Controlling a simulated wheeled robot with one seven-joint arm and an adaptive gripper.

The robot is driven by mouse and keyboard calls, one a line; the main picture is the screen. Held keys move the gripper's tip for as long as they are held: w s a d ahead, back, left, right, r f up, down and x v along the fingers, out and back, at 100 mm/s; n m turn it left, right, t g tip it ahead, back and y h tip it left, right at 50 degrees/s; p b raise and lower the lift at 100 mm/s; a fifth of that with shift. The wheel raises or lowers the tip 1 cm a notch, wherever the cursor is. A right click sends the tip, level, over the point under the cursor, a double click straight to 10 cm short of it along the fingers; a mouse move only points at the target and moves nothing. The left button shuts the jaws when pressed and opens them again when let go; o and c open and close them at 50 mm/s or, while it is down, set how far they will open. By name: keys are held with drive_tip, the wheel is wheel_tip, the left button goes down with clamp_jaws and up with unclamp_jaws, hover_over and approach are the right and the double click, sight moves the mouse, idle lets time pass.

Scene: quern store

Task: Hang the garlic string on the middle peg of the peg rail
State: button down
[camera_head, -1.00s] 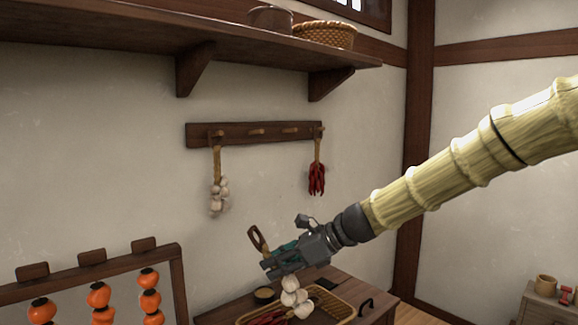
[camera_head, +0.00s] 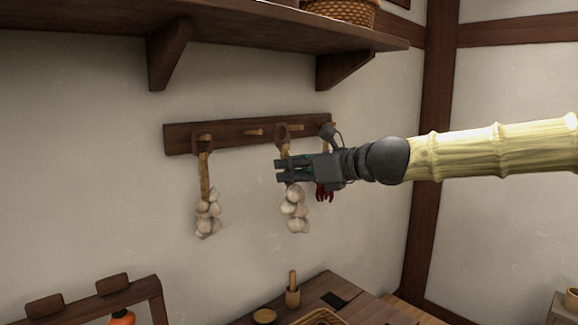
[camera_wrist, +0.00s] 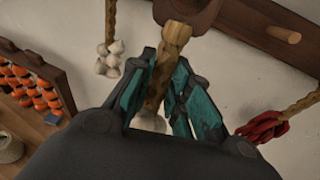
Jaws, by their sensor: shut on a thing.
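The held garlic string (camera_head: 294,210) hangs upright below my gripper (camera_head: 280,171), its pale bulbs in a cluster and its brown top loop (camera_head: 282,131) above the jaws. My gripper, also in the wrist view (camera_wrist: 163,68), is shut on the braided neck. The loop is in front of the dark peg rail (camera_head: 228,134) in the head view, close to a peg (camera_head: 297,128) right of the middle. I cannot tell whether the loop is around a peg. Another peg (camera_head: 253,132) to its left is bare. In the wrist view, the loop is cut off at the top and a bare peg (camera_wrist: 284,35) shows right of it.
Another garlic string (camera_head: 206,205) hangs on the left peg, and red chillies (camera_head: 324,193) hang at the right end, partly behind my gripper. A shelf (camera_head: 225,30) juts out above the rail.

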drive_tip(key=shift+w+a, duration=0.1)
drive_tip(key=shift+w, duration=0.05)
drive_tip(key=w+a+f+b, duration=0.1)
drive_tip(key=w+a, duration=0.5)
drive_tip(key=w, duration=0.2)
drive_tip(key=shift+f+b, duration=0.15)
drive_tip(key=shift+b, duration=0.2)
idle(1.2)
idle(0.7)
drive_tip(key=c, duration=1.3)
unclamp_jaws()
drive_tip(key=shift+o, duration=0.2)
